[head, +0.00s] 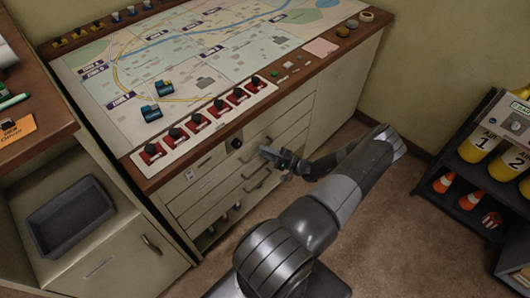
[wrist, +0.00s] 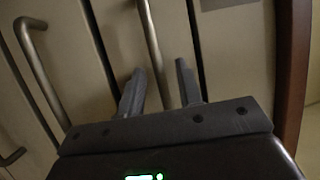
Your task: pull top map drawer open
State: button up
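The map console (head: 150,185) has a stack of pale drawers below its wooden countertop edge. My gripper (head: 268,154) is at the drawer fronts, near the upper drawers. In the wrist view my gripper (wrist: 160,92) is open, with its two fingers apart. A metal bar handle (wrist: 153,45) runs between the fingers, on the drawer beside the uppermost labelled panel (wrist: 238,45); contact cannot be told. That drawer front (wrist: 125,35) looks closed. In the head view my gripper hides much of this handle. Another drawer's handle (wrist: 42,75) shows at left in the wrist view.
A row of red switches (head: 195,122) lines the console top. A cabinet with a grey tray (head: 70,215) stands at left. A dark shelf (head: 460,205) with yellow cylinders and cones stands at right. Carpet floor (head: 400,230) is clear between.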

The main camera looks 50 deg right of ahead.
jog(key=shift+c, duration=0.4)
grip_shut()
